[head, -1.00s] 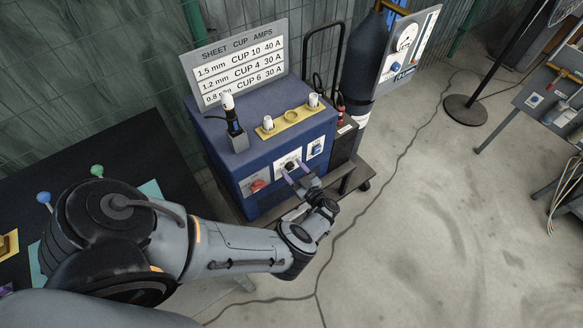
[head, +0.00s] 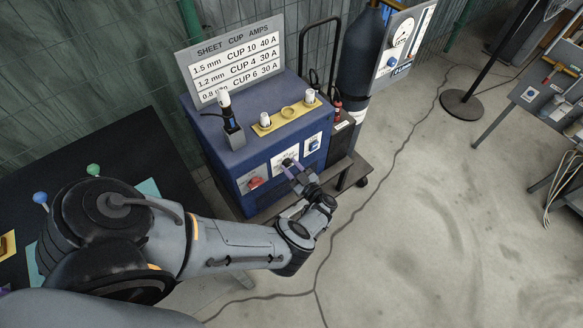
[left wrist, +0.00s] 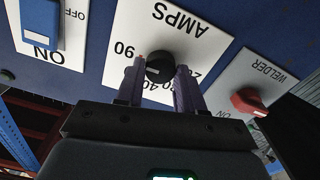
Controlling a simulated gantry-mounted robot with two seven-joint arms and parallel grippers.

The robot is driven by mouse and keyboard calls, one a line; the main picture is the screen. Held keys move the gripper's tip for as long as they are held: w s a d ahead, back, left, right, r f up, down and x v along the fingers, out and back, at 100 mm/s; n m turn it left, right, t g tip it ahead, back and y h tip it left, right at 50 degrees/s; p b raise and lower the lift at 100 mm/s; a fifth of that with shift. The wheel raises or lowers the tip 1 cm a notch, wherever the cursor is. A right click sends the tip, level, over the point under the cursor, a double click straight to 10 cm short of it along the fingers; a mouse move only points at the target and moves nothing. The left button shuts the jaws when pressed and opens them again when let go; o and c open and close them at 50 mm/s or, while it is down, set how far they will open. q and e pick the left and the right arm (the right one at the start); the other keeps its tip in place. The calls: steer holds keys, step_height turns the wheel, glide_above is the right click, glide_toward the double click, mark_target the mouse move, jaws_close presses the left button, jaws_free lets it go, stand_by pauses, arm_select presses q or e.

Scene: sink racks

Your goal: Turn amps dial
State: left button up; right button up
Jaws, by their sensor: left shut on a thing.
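The amps dial (left wrist: 159,67) is a black round knob with a light pointer line on a white plate marked AMPS (left wrist: 172,22). The plate sits on the front of the blue welder box (head: 222,160). My left gripper (head: 291,167) reaches the dial from the front. In the left wrist view, its two purple fingers (left wrist: 160,80) stand on either side of the knob, shut on it. Part of the scale is hidden behind the fingers. In the head view the dial is mostly hidden by the gripper. My right gripper is not in view.
A red WELDER knob (left wrist: 249,102) and a blue ON/OFF switch (left wrist: 41,22) flank the dial closely. A sign with cup and amp values (head: 237,62) stands on the box. A gas bottle (head: 362,60) stands behind, right.

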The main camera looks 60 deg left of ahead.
arm_select(q)
steer(key=n, duration=0.3)
steer(key=n+b, duration=0.1)
steer(key=n, duration=0.2)
steer(key=shift+n, duration=0.4)
steer(key=n+b, duration=0.1)
steer(key=n, duration=0.5)
steer(key=shift+f, duration=0.1)
steer(key=n, duration=0.6)
steer(key=shift+n+b, duration=0.3)
steer(key=n, duration=0.3)
steer(key=shift+n, duration=1.9)
